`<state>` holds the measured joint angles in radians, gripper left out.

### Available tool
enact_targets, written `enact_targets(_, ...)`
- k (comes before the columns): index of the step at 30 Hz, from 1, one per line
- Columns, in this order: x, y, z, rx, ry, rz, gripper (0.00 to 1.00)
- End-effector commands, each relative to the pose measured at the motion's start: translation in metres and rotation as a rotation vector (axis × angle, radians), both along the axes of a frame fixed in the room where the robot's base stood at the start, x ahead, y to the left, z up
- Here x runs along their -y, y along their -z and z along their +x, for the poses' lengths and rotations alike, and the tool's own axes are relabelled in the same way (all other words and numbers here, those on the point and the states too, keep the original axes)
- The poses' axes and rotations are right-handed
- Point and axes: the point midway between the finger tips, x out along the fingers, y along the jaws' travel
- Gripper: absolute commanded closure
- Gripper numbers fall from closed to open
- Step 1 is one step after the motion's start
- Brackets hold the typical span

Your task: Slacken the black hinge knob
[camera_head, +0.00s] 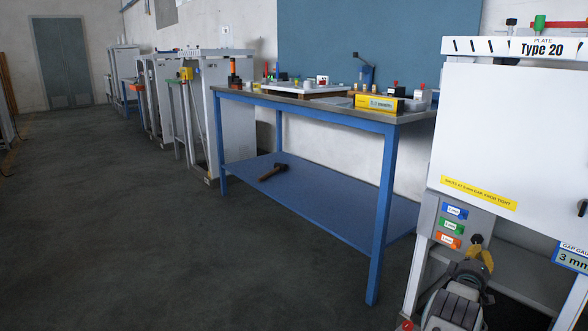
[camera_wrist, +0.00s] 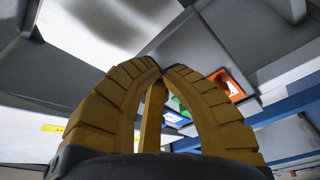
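A small black knob-like part (camera_head: 477,240) shows just above the fingers in the head view. I cannot tell whether it is the hinge knob or whether the fingers touch it. Another black knob (camera_head: 511,22) stands on top of the dispenser, beside a green knob with a red base (camera_head: 540,22).
Blue, green and orange labels (camera_head: 449,240) sit on the dispenser's grey side panel. A blue-framed bench (camera_head: 385,180) stands to its left, with a hammer (camera_head: 272,171) on its shelf and a yellow box (camera_head: 379,103) on top. The floor (camera_head: 130,230) at left is clear.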

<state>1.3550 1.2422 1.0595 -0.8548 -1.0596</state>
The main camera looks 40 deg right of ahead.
Motion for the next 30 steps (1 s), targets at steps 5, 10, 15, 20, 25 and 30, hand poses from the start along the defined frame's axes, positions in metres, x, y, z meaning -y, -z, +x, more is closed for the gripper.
enact_targets(5,0.001,-0.0006,-0.0004,0.0,0.0,-0.001,1.0)
enact_targets(10,0.0011,-0.0009,-0.0004,0.0,0.0,-0.001,1.0)
enact_targets(15,0.001,-0.0014,-0.0004,0.0,0.0,-0.001,1.0)
enact_targets(20,0.0011,-0.0025,0.0002,0.0,0.0,-0.002,1.0)
enact_targets(25,0.0011,-0.0045,0.0013,0.0,-0.001,-0.003,1.0)
enact_targets(30,0.0012,-0.0067,0.0024,0.0,-0.002,-0.004,1.0)
